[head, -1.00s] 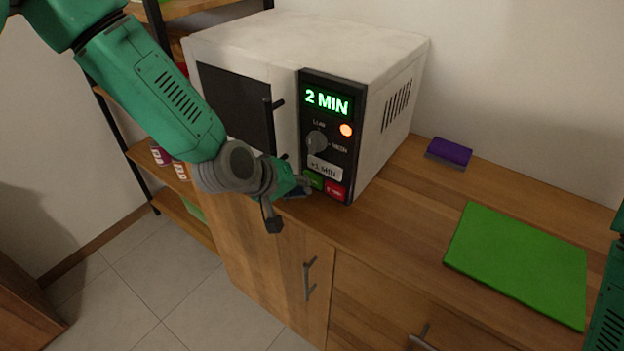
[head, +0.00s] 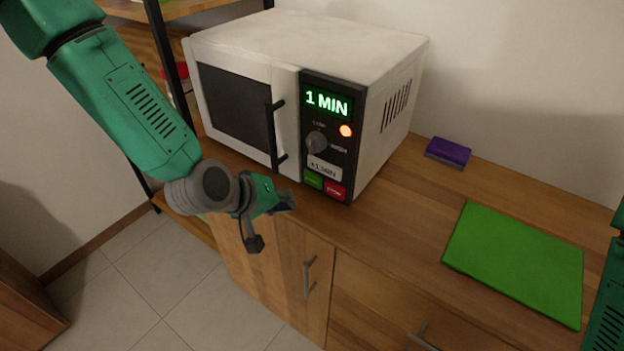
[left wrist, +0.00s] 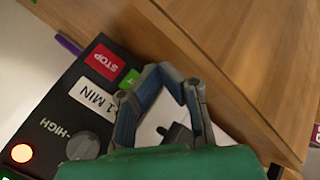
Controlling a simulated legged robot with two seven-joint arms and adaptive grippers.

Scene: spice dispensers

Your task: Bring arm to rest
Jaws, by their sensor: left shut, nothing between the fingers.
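My left arm comes in from the left in the head view. My left gripper (head: 286,201) is in front of the microwave (head: 330,35), below its door and to the left of its green and red buttons, near the counter's front edge. In the left wrist view the two fingers (left wrist: 170,72) curve together and are shut, with nothing held. Part of my right arm shows at the right edge of the head view; its gripper is out of view.
The microwave's display (head: 328,102) reads 1 MIN and its door is closed. A green board (head: 515,262) and a purple sponge-like block (head: 448,152) lie on the wooden counter (head: 395,228). Shelves stand at the left. Open floor (head: 150,285) lies below my left arm.

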